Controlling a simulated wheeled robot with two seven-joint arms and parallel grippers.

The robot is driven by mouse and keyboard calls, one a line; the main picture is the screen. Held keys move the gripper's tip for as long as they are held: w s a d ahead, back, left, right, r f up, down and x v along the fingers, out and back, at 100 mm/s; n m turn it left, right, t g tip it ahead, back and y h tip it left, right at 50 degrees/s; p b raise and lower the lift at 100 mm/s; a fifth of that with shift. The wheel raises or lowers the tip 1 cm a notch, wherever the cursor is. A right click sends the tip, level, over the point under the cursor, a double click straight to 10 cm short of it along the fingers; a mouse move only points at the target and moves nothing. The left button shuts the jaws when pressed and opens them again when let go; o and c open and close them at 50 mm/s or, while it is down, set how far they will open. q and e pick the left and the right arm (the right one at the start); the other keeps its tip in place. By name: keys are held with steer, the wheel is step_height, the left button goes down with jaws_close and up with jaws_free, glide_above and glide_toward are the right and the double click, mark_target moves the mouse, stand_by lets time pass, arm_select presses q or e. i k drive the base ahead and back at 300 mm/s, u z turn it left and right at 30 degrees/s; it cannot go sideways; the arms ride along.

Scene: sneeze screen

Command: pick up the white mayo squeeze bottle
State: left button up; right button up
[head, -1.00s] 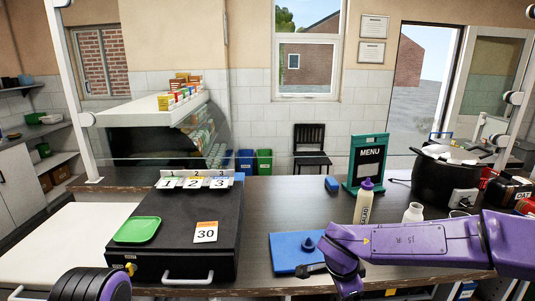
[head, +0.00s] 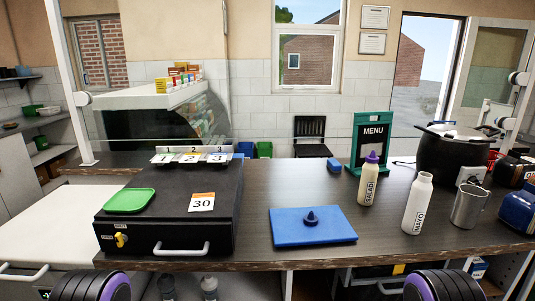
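The white mayo squeeze bottle (head: 417,207) stands upright on the dark counter at the right, with MAYO printed down its side. Nothing touches it that I can see. Neither gripper shows in the head view. Only dark, ribbed, purple-edged parts of my arms show at the bottom left and bottom right edges, so I cannot see what either gripper does.
A salad bottle (head: 367,188) with a purple cap stands left of the mayo bottle, and a metal cup (head: 468,206) stands close on its right. A blue board (head: 312,236) holds a dark knobbed piece. A menu stand (head: 371,142) and black pot (head: 446,158) are behind.

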mark_target(422, 188)
steer(key=z, duration=1.4)
